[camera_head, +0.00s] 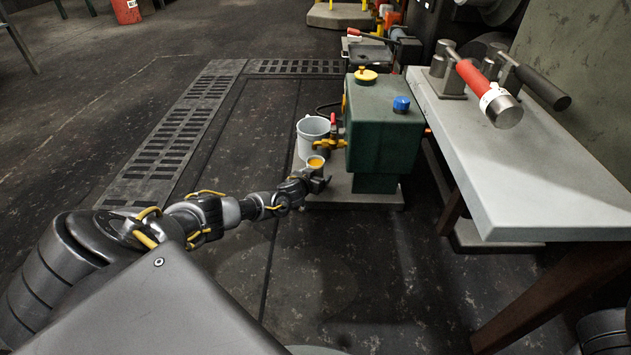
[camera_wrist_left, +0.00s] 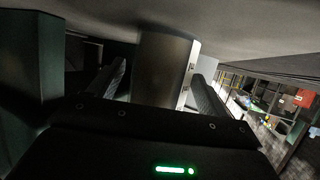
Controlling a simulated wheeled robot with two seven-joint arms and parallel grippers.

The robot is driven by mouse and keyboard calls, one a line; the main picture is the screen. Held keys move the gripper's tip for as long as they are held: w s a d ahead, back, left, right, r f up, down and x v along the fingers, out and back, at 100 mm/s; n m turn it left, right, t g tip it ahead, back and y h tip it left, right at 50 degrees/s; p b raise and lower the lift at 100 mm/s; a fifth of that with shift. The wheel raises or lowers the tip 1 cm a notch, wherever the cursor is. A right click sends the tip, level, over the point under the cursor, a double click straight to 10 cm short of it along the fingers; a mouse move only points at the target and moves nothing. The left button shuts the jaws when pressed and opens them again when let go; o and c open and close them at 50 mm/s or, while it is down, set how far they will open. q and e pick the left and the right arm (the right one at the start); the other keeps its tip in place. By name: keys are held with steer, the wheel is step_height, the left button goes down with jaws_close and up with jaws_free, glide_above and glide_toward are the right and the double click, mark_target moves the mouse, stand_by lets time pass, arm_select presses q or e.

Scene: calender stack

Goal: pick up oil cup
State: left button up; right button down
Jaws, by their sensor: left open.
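The oil cup (camera_head: 316,162), small and holding yellow-orange oil, is by the brass tap (camera_head: 328,144) of a dark green tank (camera_head: 383,130). My left gripper (camera_head: 317,177) is right at the cup, low beside the tank's base. In the left wrist view, a grey metal cylinder, seemingly the cup (camera_wrist_left: 165,70), stands between the two fingers of the open left gripper (camera_wrist_left: 158,85). Narrow gaps show beside it, and firm contact cannot be made out. The cup's lower part is hidden by the gripper in the head view. My right gripper is not in view.
A white bucket (camera_head: 311,137) stands just behind the cup. The tank rests on a grey base plate (camera_head: 355,198). A grey table (camera_head: 540,175) with a red-handled roller tool (camera_head: 480,85) is at the right. Open dark floor lies at left, with grating (camera_head: 165,145).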

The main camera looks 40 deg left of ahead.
arm_select(q)
steer(key=shift+r, duration=0.1)
steer(key=c, duration=1.3)
steer(key=shift+c, duration=0.2)
steer(key=shift+r, duration=0.15)
